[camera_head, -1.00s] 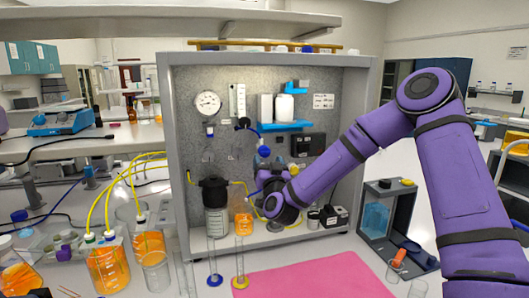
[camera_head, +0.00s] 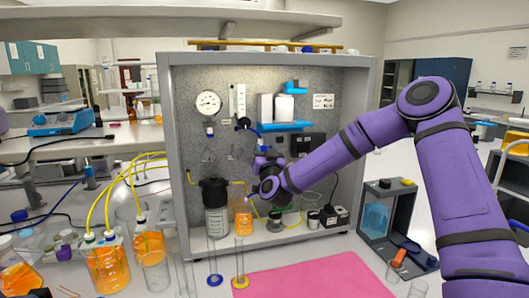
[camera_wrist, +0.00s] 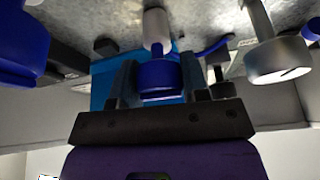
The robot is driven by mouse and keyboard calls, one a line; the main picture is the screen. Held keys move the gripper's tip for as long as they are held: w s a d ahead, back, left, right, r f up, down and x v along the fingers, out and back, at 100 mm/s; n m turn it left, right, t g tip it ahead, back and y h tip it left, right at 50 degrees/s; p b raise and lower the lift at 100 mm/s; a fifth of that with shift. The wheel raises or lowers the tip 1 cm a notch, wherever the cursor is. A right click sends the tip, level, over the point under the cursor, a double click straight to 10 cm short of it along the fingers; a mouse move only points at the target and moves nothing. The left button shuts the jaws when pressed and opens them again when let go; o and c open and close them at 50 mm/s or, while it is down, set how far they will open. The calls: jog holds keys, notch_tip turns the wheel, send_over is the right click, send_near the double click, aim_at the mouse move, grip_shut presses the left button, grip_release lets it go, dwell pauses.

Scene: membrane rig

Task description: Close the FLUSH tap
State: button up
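My gripper (camera_head: 262,163) is in front of the grey back panel of the rig, below the blue shelf. In the wrist view its two dark fingers (camera_wrist: 160,82) are spread apart. A blue knob or cap (camera_wrist: 158,76) on a pale cylinder shows between or just beyond the fingertips. I cannot tell whether the fingers touch it. No FLUSH label is readable, so I cannot tell which fitting is the FLUSH tap. My gripper and wrist hide part of the panel in the head view.
A black-capped vessel (camera_head: 215,207) and an orange bottle (camera_head: 243,217) stand left below my gripper. The blue shelf (camera_head: 283,127) holds white containers above. A round gauge (camera_head: 208,103) hangs on the panel. A pink mat (camera_head: 315,278) lies in front.

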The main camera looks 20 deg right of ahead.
jog(key=shift+m, duration=0.7)
jog(key=m+h, duration=0.2)
jog(key=m, duration=0.2)
jog(key=shift+g+h, duration=0.3)
jog(key=shift+g, duration=0.1)
jog(key=m+g+h, duration=0.1)
jog(key=m, duration=0.2)
jog(key=m+g+h, duration=0.1)
jog(key=m, duration=0.3)
jog(key=shift+d, duration=0.1)
jog(key=m+g, duration=0.1)
jog(key=m, duration=0.1)
jog(key=m+g+h, duration=0.1)
jog(key=m, duration=0.2)
jog(key=shift+f+m+g+y, duration=0.15)
jog(key=shift+m+g, duration=0.2)
jog(key=shift+m, duration=0.65)
jog(key=shift+m+g+y, duration=0.15)
jog(key=shift+m+g, duration=0.2)
jog(key=shift+m, duration=0.65)
jog(key=o, duration=0.9)
jog(key=shift+o, duration=0.2)
